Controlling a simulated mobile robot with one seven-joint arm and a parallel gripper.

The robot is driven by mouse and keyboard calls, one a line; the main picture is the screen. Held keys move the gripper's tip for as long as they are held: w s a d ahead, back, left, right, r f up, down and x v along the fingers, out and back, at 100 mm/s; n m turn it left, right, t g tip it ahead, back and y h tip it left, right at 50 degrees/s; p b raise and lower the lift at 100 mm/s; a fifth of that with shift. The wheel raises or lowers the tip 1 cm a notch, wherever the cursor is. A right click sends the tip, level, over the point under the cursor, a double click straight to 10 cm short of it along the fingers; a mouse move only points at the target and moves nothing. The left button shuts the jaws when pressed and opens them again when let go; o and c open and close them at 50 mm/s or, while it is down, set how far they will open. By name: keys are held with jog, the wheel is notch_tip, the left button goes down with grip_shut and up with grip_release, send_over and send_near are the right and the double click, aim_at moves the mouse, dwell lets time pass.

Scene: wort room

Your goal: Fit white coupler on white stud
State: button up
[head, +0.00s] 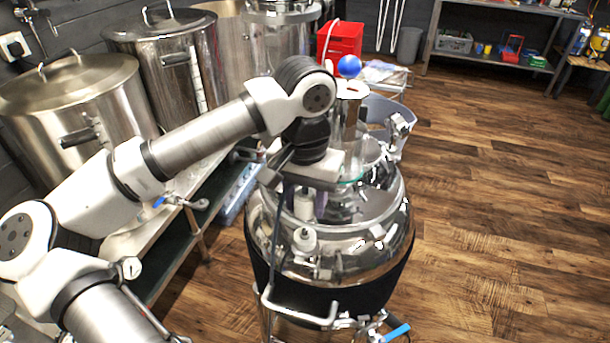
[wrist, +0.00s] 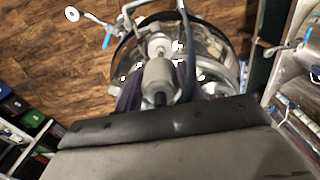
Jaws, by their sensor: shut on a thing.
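The white coupler (head: 304,206) is held upright between the fingers of my gripper (head: 311,195), above the shoulder of a shiny steel tank (head: 345,255). The white stud (head: 304,239) is just below the coupler on the tank. In the head view a small gap seems to part them; I cannot tell whether they touch. In the wrist view the coupler (wrist: 157,76) is between the purplish fingers of my gripper (wrist: 156,90). The stud (wrist: 159,48) shows just beyond it, its base partly hidden by the coupler.
A dark hose (head: 279,235) hangs beside the coupler, in front of the tank. A bent steel pipe (head: 298,314) and a blue-handled valve (head: 396,332) are low on the tank. Large steel pots (head: 75,105) stand on the left bench. The wooden floor (head: 500,200) at right is clear.

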aim_at(306, 193)
jog(key=shift+w+f, duration=0.1)
jog(key=shift+w, duration=0.1)
jog(key=shift+s+f+b, duration=0.2)
jog(key=shift+f+b, duration=0.4)
jog(key=shift+f, duration=0.3)
jog(key=shift+w+f+b, duration=0.1)
jog(key=shift+f+b, duration=0.75)
jog(key=shift+f, duration=1)
jog(key=shift+b, duration=0.8)
jog(key=shift+f+b, duration=0.6)
jog(key=shift+b, duration=0.1)
jog(key=o, duration=0.7)
jog(key=shift+r+p, duration=2.95)
jog(key=shift+r, duration=2.6)
